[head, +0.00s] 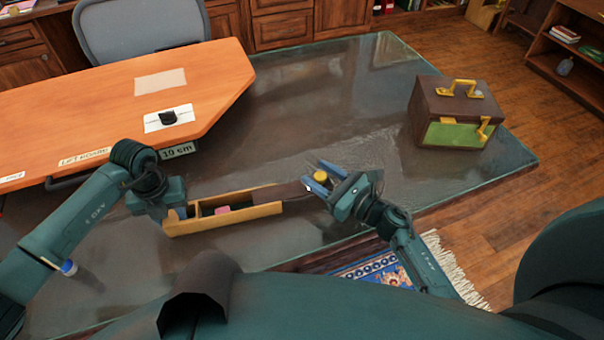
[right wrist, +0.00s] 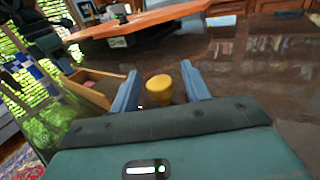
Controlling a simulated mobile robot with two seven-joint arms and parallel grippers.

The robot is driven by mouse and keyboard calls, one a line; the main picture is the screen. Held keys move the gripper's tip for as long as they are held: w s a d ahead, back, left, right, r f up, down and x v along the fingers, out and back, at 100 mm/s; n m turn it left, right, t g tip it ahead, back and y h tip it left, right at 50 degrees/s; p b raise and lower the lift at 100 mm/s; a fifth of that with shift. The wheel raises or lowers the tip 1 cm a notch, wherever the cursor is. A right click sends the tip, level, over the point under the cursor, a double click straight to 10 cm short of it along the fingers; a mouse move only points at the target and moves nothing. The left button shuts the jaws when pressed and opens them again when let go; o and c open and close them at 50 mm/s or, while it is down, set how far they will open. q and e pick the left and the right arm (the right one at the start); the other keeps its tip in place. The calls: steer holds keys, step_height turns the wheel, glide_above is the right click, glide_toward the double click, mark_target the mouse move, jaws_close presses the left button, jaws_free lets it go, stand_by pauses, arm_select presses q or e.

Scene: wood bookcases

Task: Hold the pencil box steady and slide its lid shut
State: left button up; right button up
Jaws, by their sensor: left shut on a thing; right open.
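The wooden pencil box (head: 225,223) lies on the glass-topped table, partly open on top, with a pink item (head: 222,210) inside. It also shows in the right wrist view (right wrist: 95,90). Its dark brown lid (head: 283,193) sticks out at the box's right end. A yellow knob (head: 320,176) is at the lid's right end and also shows in the right wrist view (right wrist: 159,88). My left gripper (head: 176,213) is shut on the box's left end. My right gripper (head: 318,180) is open, with its blue fingers on either side of the knob; contact cannot be told.
An orange lift board (head: 215,75) with a 10 cm tag lies behind the box. A brown and green case (head: 455,110) with yellow handles stands at the back right. The glass table (head: 340,90) is clear between them. A patterned rug (head: 385,270) lies on the floor in front.

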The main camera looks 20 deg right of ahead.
steer(key=shift+c, duration=0.5)
jaws_close()
steer(key=shift+a, duration=0.1)
